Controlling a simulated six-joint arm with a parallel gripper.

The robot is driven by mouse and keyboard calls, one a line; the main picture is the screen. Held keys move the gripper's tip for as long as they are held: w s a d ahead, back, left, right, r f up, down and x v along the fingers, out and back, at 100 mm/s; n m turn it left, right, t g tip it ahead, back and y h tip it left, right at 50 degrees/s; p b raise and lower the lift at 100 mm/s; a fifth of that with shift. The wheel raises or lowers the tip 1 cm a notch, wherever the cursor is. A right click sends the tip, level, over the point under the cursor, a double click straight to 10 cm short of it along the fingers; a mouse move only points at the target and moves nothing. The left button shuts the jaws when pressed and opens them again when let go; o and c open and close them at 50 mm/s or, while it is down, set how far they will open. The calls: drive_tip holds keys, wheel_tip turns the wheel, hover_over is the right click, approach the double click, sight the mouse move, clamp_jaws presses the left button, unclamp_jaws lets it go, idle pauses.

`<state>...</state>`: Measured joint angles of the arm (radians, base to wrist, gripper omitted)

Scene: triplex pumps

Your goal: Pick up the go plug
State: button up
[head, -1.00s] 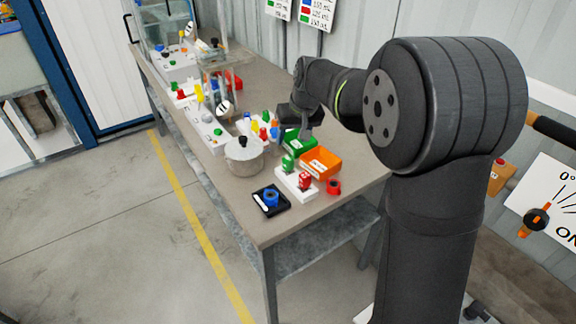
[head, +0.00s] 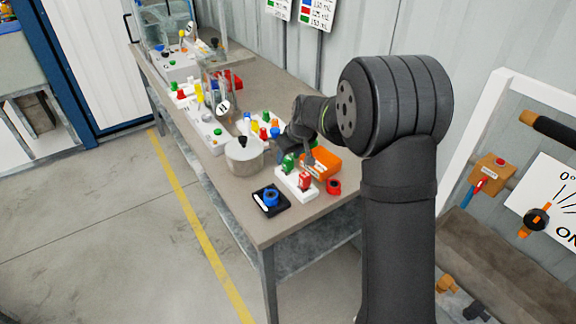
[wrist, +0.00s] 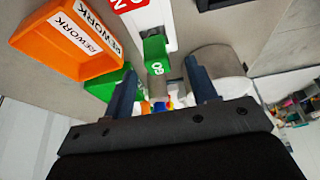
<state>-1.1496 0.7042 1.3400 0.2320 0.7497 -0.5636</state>
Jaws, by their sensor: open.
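The go plug is a small green plug (head: 288,162) in a white block (head: 281,176), beside a red plug (head: 305,181). In the wrist view the go plug (wrist: 155,57) shows its "GO" label and appears between the two finger lines, near the tips. My gripper (wrist: 161,72) is open, with one blue-grey finger on each side and nothing held. Whether the fingers reach around the plug or stop short of it I cannot tell. In the head view my gripper (head: 309,157) is just above and right of the go plug.
The orange rework bin (head: 325,165) is close to the right of my gripper. A green bin (wrist: 110,86) is partly hidden. A metal pot (head: 244,158) stands left of the block, a black tray with a blue ring (head: 271,198) in front. A red ring (head: 333,187) lies to the right.

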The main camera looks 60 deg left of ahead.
sight(288, 158)
drive_tip(key=shift+x, duration=2.9)
drive_tip(key=shift+w+a+r, duration=0.1)
drive_tip(key=shift+w, duration=0.05)
drive_tip(key=c, duration=1.1)
